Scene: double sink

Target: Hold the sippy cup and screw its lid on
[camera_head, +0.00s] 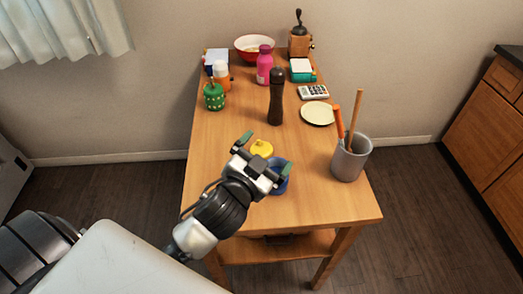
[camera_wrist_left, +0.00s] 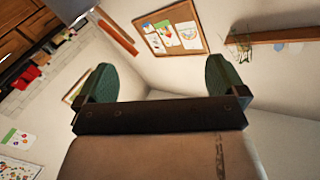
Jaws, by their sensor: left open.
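A blue cup (camera_head: 281,184) stands near the front of the wooden table, partly hidden behind my left gripper. A yellow lid-like piece (camera_head: 262,148) shows just behind the gripper; I cannot tell whether it touches the cup. My left gripper (camera_head: 267,153) is open, its two green-padded fingers wide apart, and it overlaps the cup in the head view. In the left wrist view the gripper (camera_wrist_left: 159,80) has nothing between its fingers; only the room's walls show beyond. My right gripper is not in view.
A grey utensil pot (camera_head: 351,158) stands at the table's right edge. A dark tall bottle (camera_head: 277,97), a cream plate (camera_head: 318,113) and a green pot (camera_head: 214,97) stand farther back. The left front of the table (camera_head: 212,150) is clear.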

